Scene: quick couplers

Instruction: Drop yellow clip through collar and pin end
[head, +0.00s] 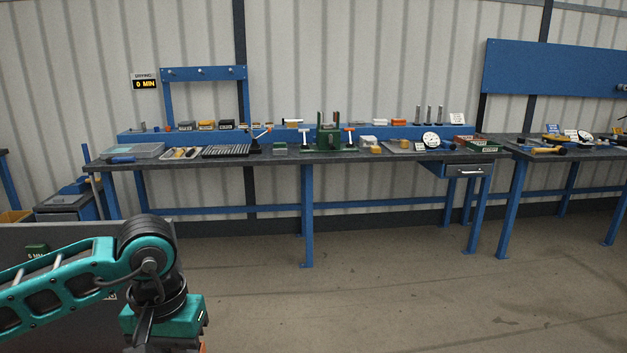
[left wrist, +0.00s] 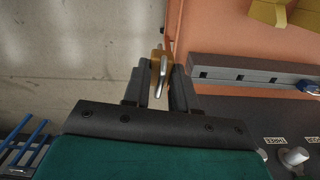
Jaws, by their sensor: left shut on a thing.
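A silvery round fitting (left wrist: 294,156) shows at the lower right, beside a label reading THREE. I cannot tell whether it is a collar or pin end. In the head view, my left arm comes in at the lower left, its fingers and the clip hidden. My right gripper is not in view.
The orange surface (left wrist: 230,40) carries a grey slotted rail (left wrist: 235,75) and yellow pieces (left wrist: 270,12) in the left wrist view. Bare concrete lies left. In the head view, a long workbench (head: 340,157) with many tools stands farther away, with open floor (head: 400,280) before it.

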